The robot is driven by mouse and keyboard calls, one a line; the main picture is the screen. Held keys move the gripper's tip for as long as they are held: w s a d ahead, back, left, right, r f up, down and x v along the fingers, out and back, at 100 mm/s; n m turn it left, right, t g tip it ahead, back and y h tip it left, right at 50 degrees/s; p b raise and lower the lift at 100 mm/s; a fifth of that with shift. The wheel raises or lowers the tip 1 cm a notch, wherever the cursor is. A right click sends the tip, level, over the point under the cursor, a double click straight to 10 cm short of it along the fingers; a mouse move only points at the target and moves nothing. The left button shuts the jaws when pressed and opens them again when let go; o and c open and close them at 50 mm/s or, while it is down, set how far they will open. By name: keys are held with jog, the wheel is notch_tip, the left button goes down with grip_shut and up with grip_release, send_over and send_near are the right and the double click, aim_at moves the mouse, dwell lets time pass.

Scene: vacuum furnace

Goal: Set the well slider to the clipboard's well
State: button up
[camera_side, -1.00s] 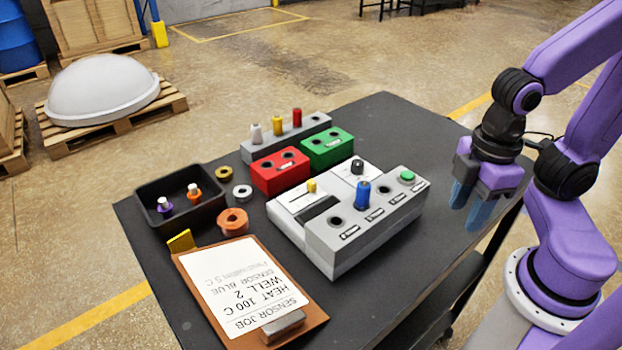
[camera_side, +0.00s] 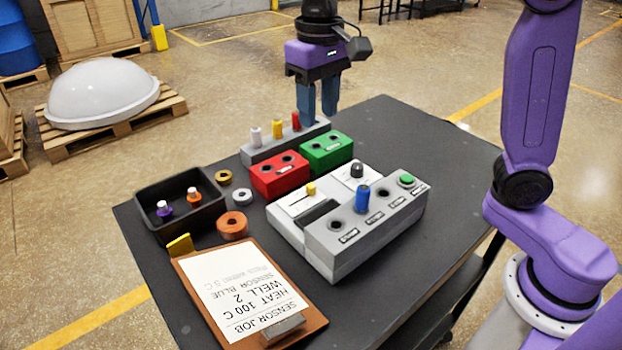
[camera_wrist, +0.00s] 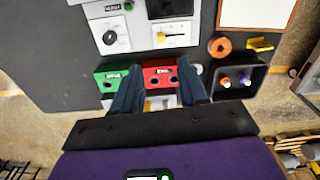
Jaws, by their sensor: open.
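The well slider is a yellow knob (camera_side: 311,189) on a white panel of the grey furnace unit (camera_side: 385,235); it also shows in the wrist view (camera_wrist: 161,37). The clipboard (camera_side: 183,262) lies at the front left. Its upside-down text reads SENSOR JOB, HEAT 100 C, WELL 2, SENSOR BLUE. A blue sensor (camera_side: 362,199) stands upright in the middle well of the unit. My gripper (camera_side: 318,118) is open and empty at the table's far side, by the back rack, away from the slider. In the wrist view its fingers (camera_wrist: 160,72) point toward the red and green blocks.
A dark dial (camera_side: 357,170) and green button (camera_side: 407,181) sit on the unit. Red (camera_side: 279,175) and green (camera_side: 326,152) blocks stand before the grey rack (camera_side: 262,152) with several pegs. A black tray (camera_side: 152,237) holds two pegs. The table's right side is clear.

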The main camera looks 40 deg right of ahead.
aim_at(311, 185)
jog(key=shift+m, duration=0.5)
jog(key=f, duration=0.5)
jog(key=w+f, duration=0.1)
jog(key=f, duration=1)
jog(key=shift+w+f, duration=0.35)
